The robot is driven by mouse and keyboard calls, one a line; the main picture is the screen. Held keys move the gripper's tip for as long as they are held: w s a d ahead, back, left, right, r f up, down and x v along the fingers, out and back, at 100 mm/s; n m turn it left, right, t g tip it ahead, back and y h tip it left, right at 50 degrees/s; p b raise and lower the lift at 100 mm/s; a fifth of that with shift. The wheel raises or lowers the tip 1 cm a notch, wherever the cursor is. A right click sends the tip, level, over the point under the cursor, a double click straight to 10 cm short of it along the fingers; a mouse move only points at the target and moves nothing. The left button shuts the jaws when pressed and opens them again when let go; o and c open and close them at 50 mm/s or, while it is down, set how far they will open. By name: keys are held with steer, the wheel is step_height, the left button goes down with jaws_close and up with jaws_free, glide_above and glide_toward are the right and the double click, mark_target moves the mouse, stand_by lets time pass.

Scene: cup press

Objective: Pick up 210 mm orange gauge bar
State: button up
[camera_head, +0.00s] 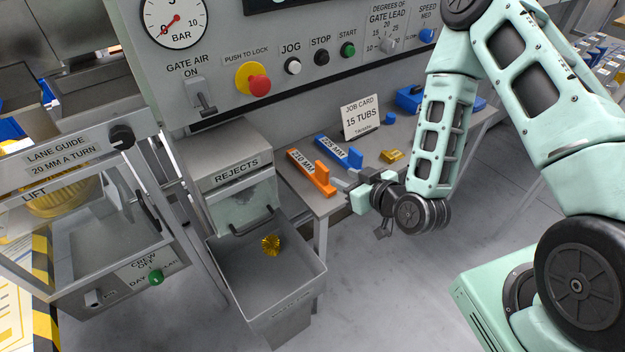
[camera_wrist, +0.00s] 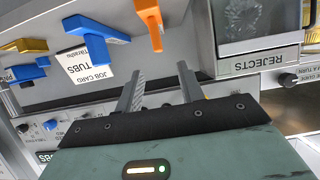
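The orange 210 mm gauge bar (camera_head: 308,172) lies flat on the grey shelf (camera_head: 317,203), with an upright orange tab at its near end. In the wrist view the orange bar (camera_wrist: 151,20) shows at the top, ahead of the fingers and roughly between their lines. My gripper (camera_head: 341,180) is just right of the orange tab in the head view, apparently apart from it. In the wrist view my gripper (camera_wrist: 160,70) has its two fingers spread with nothing between them. The exact height of the fingers relative to the tab is hard to tell.
A blue 225 mm bar (camera_head: 335,150) lies right of the orange one. A job card (camera_head: 360,117), a yellow piece (camera_head: 392,156) and a blue box (camera_head: 408,98) are farther right. The rejects bin (camera_head: 262,290) stands below left. The control panel (camera_head: 310,60) rises behind.

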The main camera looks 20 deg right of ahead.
mark_target(324, 168)
steer(key=shift+f+b+x, duration=0.25)
steer(key=shift+b+x, duration=1.35)
steer(key=shift+b, duration=1.15)
steer(key=b+x, duration=0.1)
steer(key=x, duration=0.3)
steer(key=shift+w+r, duration=0.1)
steer(key=shift+r, duration=0.1)
steer(key=shift+p+x, duration=0.6)
steer(key=shift+x, duration=2.3)
steer(key=shift+d+f, duration=0.1)
jaws_close()
